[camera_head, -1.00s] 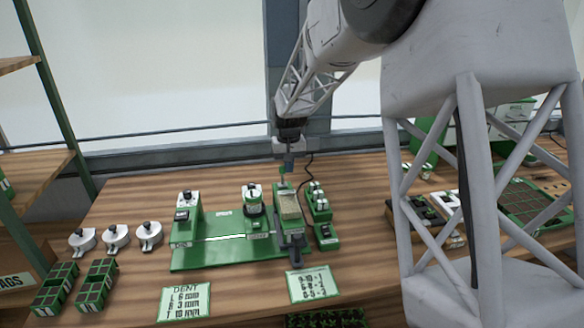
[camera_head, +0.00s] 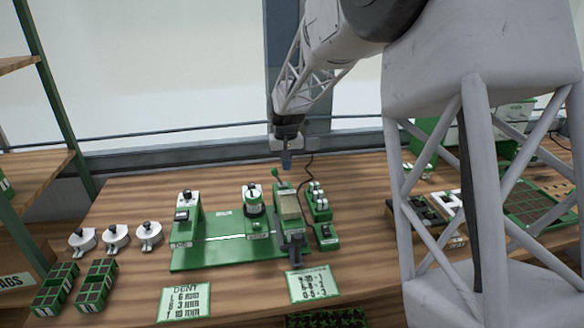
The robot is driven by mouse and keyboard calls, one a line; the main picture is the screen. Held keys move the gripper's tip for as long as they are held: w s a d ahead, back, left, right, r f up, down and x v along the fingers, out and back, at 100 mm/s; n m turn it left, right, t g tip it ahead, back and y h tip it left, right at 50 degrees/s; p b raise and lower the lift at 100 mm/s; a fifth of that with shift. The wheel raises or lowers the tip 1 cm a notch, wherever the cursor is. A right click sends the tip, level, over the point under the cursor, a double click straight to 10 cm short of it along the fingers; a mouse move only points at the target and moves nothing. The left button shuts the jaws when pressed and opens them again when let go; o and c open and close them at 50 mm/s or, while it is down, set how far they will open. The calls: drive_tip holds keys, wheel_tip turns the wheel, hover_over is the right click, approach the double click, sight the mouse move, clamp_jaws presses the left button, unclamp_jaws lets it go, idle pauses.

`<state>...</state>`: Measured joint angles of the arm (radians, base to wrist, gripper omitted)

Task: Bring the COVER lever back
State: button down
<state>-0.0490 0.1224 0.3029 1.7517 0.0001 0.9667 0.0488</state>
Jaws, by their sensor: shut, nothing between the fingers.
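The green seeder machine (camera_head: 215,256) lies on the wooden bench. At the back of its right-hand station, a lever with a green knob (camera_head: 275,172) stands up and leans slightly left; I take it for the COVER lever, but no such label can be read. My gripper (camera_head: 287,165) is shut and empty, pointing down just above and to the right of the knob. It appears apart from the knob, though the depth gap is hard to judge. The station has a tan-topped block (camera_head: 289,207).
Left are a dial post (camera_head: 253,200) and another post (camera_head: 187,208). White lidded pots (camera_head: 115,238) stand farther left. Cards (camera_head: 184,302) lie in front.

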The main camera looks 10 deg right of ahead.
drive_tip(key=shift+d+r, duration=0.25)
drive_tip(key=shift+r, duration=0.9)
drive_tip(key=shift+d+r, duration=0.25)
drive_tip(key=shift+r, duration=0.9)
drive_tip(key=s+d+r+t, duration=0.1)
drive_tip(key=s+r, duration=0.3)
drive_tip(key=s, duration=0.8)
drive_tip(key=s+d+r, duration=0.1)
drive_tip(key=s+r, duration=0.3)
drive_tip(key=s, duration=0.8)
drive_tip(key=s+f, duration=0.2)
drive_tip(key=s, duration=0.9)
drive_tip(key=s+d+f+t, duration=0.1)
drive_tip(key=s+f, duration=0.1)
drive_tip(key=s, duration=1)
drive_tip(key=shift+t, duration=0.3)
